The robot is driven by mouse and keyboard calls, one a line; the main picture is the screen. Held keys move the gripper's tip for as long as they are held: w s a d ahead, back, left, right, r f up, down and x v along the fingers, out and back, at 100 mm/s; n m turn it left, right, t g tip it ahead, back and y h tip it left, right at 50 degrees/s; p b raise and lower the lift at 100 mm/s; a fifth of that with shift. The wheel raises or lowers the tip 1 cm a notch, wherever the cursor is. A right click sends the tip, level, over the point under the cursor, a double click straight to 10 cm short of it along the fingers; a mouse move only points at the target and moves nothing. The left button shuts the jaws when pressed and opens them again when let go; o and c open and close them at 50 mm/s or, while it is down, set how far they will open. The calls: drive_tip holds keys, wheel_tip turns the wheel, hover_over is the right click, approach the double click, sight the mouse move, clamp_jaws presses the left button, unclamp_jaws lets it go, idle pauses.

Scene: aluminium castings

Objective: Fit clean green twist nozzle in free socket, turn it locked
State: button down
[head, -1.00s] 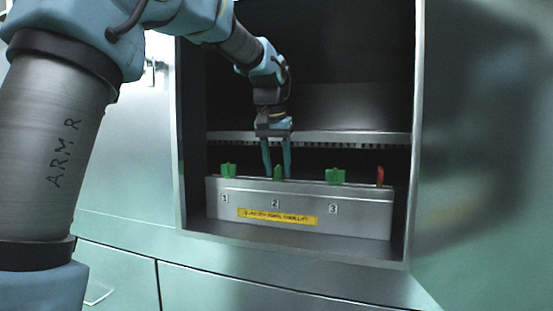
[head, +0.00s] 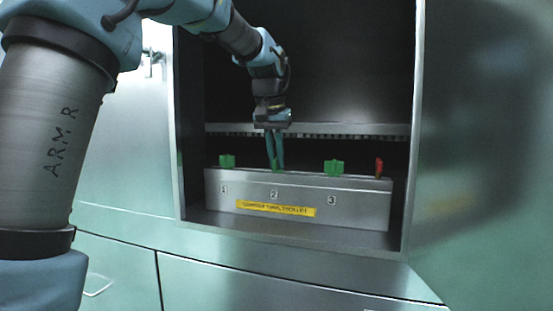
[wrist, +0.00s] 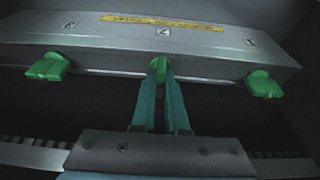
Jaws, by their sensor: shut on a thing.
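My gripper (head: 276,160) reaches down into the open cabinet and is shut on the green twist nozzle (head: 278,172) at the place marked 2. In the wrist view, the two teal fingers (wrist: 160,84) press on either side of this nozzle (wrist: 159,67), which shows narrow, almost edge-on. It looks seated in the top of the grey block (head: 300,196), though the fingers partly hide it. Two more green nozzles stand at place 1 (head: 227,161) and place 3 (head: 334,168), with their wings showing broad. No empty socket is clearly visible.
A small red upright piece (head: 379,168) stands at the block's right end. A yellow label (head: 275,209) is on the block's front. Metal cabinet walls stand close at left and right, and a slotted ledge (head: 350,129) runs behind.

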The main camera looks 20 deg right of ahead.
drive_tip(key=shift+w+r+m+p, duration=0.1)
drive_tip(key=shift+m+p, duration=0.6)
drive_tip(key=shift+m, duration=0.3)
drive_tip(key=m+g+p, duration=0.1)
drive_tip(key=m+p, duration=0.1)
drive_tip(key=m, duration=0.1)
drive_tip(key=shift+a+m+h, duration=0.1)
drive_tip(key=shift+m+h, duration=0.2)
drive_tip(key=shift+h, duration=0.1)
drive_tip(key=shift+m+g, duration=0.3)
drive_tip(key=shift+m, duration=0.1)
drive_tip(key=shift+w+m+g+p, duration=0.15)
drive_tip(key=shift+m+g+p, duration=0.15)
drive_tip(key=shift+m+p, duration=0.85)
drive_tip(key=shift+m+g+p, duration=0.6)
drive_tip(key=shift+m+p, duration=0.65)
drive_tip(key=shift+m, duration=0.8)
